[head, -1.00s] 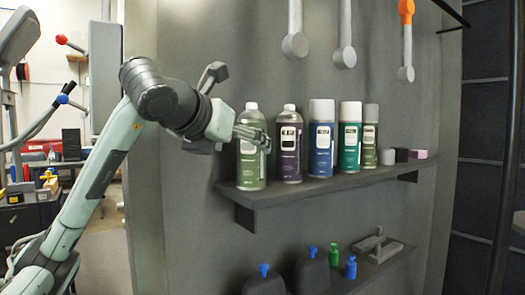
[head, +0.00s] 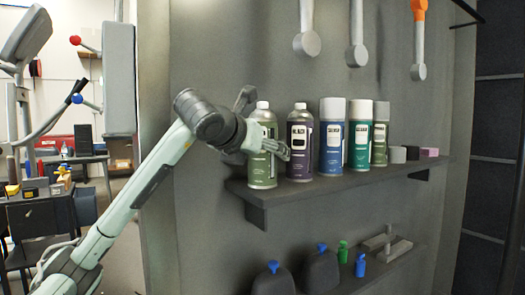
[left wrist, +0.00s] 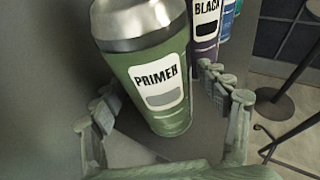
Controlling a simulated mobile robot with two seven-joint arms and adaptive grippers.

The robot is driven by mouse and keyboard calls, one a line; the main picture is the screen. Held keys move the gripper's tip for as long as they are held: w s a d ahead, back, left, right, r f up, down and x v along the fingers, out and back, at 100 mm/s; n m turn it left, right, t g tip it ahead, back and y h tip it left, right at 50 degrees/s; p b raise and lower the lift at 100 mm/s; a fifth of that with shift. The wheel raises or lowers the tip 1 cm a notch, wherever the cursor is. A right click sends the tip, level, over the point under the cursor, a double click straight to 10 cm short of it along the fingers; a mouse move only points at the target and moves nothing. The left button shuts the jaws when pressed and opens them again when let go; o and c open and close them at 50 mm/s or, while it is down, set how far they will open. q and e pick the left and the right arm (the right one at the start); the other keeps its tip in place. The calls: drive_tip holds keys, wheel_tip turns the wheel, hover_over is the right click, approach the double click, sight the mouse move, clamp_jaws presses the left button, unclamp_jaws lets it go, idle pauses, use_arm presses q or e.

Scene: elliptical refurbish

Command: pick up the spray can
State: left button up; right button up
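A green spray can labelled PRIMER (head: 262,170) stands upright at the left end of the upper shelf (head: 330,183). It also fills the middle of the left wrist view (left wrist: 150,75). My left gripper (head: 281,150) is open in front of this can, its fingers partly covering it. In the left wrist view the two fingers (left wrist: 163,90) are spread to either side of the can; I cannot tell whether either touches it. A dark can labelled BLACK (head: 300,145) stands just right of it and shows in the left wrist view (left wrist: 205,28). My right gripper is not in view.
Blue (head: 332,140), teal (head: 360,138) and green (head: 380,140) cans continue the row to the right, followed by small blocks (head: 412,153). Tools (head: 357,55) hang above. A lower shelf (head: 370,268) holds small bottles and dark items.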

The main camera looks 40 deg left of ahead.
use_arm(q)
drive_tip(key=c, duration=1)
drive_tip(key=shift+r, duration=0.1)
drive_tip(key=shift+c, duration=0.6)
drive_tip(key=shift+r, duration=0.1)
